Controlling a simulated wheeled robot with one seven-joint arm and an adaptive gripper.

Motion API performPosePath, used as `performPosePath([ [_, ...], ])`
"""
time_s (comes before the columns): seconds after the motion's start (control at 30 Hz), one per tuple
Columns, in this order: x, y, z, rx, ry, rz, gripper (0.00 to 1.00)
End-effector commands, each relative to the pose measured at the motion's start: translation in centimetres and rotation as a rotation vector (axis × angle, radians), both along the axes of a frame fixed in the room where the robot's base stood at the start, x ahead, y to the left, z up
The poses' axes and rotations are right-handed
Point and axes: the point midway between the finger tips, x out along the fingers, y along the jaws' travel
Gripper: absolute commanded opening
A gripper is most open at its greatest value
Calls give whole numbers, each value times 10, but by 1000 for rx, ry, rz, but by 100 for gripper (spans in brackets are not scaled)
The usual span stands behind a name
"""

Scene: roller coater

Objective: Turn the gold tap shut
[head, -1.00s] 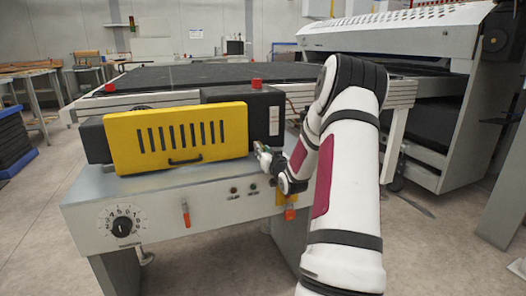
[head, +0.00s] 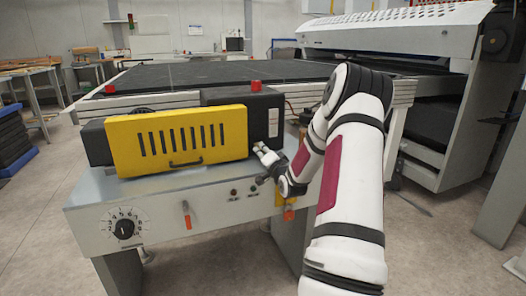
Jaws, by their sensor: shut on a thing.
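My gripper (head: 259,149) is small in the head view, at the lower right corner of the black box, just right of the yellow panel. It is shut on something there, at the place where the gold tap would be. The tap itself cannot be made out; my fingers cover that spot. My white arm reaches in from the lower right and hides part of the machine's front.
The yellow slotted panel (head: 177,139) with a black handle is left of my gripper. The grey front (head: 160,215) carries a dial (head: 124,228), small buttons and an orange-tipped lever (head: 187,214). An orange-tipped part (head: 289,214) hangs below my wrist.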

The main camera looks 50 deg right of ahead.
Motion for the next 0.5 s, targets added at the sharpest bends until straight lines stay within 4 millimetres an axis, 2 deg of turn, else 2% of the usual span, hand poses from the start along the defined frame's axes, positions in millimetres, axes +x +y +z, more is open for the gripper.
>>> performPosePath([
  [0.5,-1,-1,-1,113,-67,-1,0],
])
